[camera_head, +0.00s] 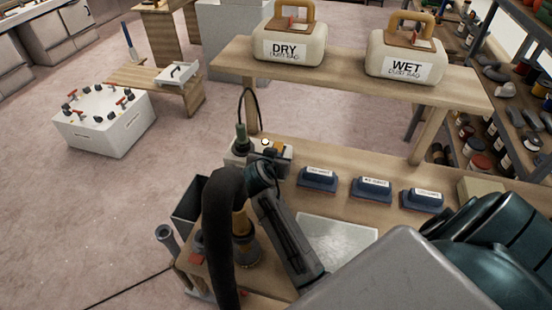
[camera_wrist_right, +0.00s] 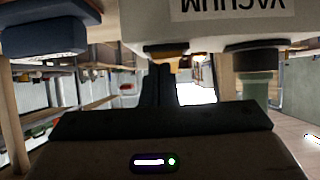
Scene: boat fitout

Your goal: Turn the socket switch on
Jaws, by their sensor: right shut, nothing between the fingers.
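The socket box (camera_head: 286,165) is a small pale block on the workbench, left of the labelled blocks. An orange-brown switch (camera_head: 278,148) is beside a small pale light. My right gripper (camera_head: 263,175) is shut and empty at the box. Its fingertips (camera_wrist_right: 160,70) are close to the switch; I cannot tell whether they touch. My left gripper is not visible.
A thick black hose (camera_head: 228,220) arches left of my right arm. Dark blue labelled blocks (camera_head: 371,189) stand right of the socket box, beside a pale plate (camera_head: 335,242). The raised shelf (camera_head: 340,82) above carries the DRY (camera_head: 290,45) and WET (camera_head: 405,58) containers.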

